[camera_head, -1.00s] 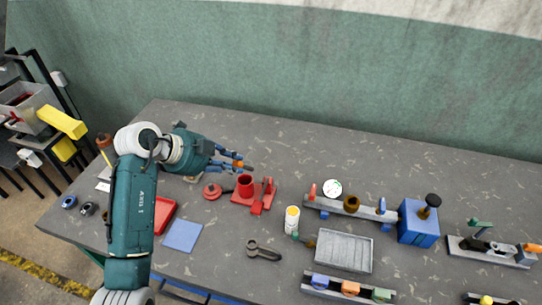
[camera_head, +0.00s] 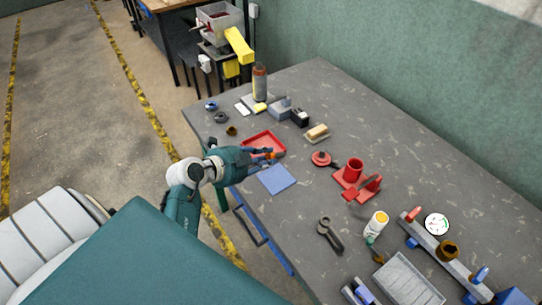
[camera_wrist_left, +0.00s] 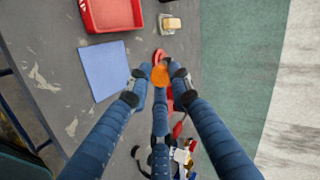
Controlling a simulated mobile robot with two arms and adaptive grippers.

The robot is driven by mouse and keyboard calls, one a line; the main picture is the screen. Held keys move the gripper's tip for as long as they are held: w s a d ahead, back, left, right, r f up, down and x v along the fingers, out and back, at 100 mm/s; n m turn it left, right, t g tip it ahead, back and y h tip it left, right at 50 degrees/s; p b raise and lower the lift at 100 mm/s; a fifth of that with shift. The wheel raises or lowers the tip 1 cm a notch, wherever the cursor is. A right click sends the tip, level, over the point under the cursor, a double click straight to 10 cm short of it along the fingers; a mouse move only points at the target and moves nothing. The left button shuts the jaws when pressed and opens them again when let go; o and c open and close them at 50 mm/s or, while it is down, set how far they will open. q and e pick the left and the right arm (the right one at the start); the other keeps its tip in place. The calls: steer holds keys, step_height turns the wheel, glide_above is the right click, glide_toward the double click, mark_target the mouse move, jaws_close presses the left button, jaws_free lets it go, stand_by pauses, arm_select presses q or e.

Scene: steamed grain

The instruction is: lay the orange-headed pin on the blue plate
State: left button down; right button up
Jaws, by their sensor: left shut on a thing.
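The orange-headed pin shows as an orange head (camera_wrist_left: 160,74) between the fingertips in the left wrist view; its shaft is hidden. My left gripper (camera_head: 271,155) is shut on it, and the orange also shows at the fingertips in the head view. The gripper is in the air, appearing between the red tray and the blue plate (camera_head: 277,180) in the head view. The flat, square plate is bare. In the left wrist view the blue plate (camera_wrist_left: 103,70) lies left of the fingertips. My right gripper is not in view.
A red tray (camera_head: 253,139) lies beside the plate. A red lid (camera_head: 322,159) and a red stand with a cup (camera_head: 355,170) are to the right. A wrench (camera_head: 329,233) lies nearer the front edge. The grey table is clear just right of the plate.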

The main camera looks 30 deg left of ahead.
arm_select(q)
steer(key=shift+d+f+b, duration=0.1)
steer(key=shift+f+b, duration=2.1)
steer(key=shift+b, duration=0.25)
steer(key=shift+f, duration=0.25)
steer(key=shift+f+b, duration=0.55)
steer(key=shift+f, duration=0.4)
steer(key=c, duration=1.5)
jaws_free()
steer(key=shift+s+r, duration=0.1)
steer(key=shift+s, duration=0.1)
steer(key=v, duration=1.1)
steer(key=shift+s+r, duration=0.1)
steer(key=shift+s, duration=0.1)
steer(key=shift+w, duration=0.1)
